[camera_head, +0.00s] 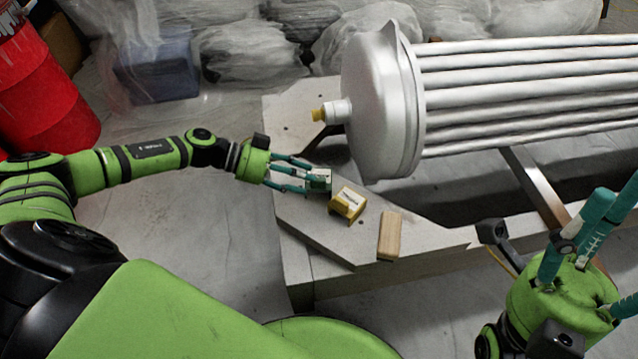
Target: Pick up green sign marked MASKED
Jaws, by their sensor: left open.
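A small block with a white and dark green face (319,180), apparently the green sign, sits on the pale slab at the tips of my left gripper (308,177). The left gripper's teal fingers are spread open and reach to its near side. The fingers partly hide the block, and I cannot tell whether they touch it. Its marking is too small to read. My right gripper (597,250) is at the lower right, its teal fingers spread apart and pointing up, with nothing visible between them.
A yellow block with a white label (347,203) stands just right of the sign, and a wooden block (389,236) lies beyond it. A large metal tube bundle (385,100) rises behind. A red barrel (45,85) stands at left. The slab (325,235) has bare space in front.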

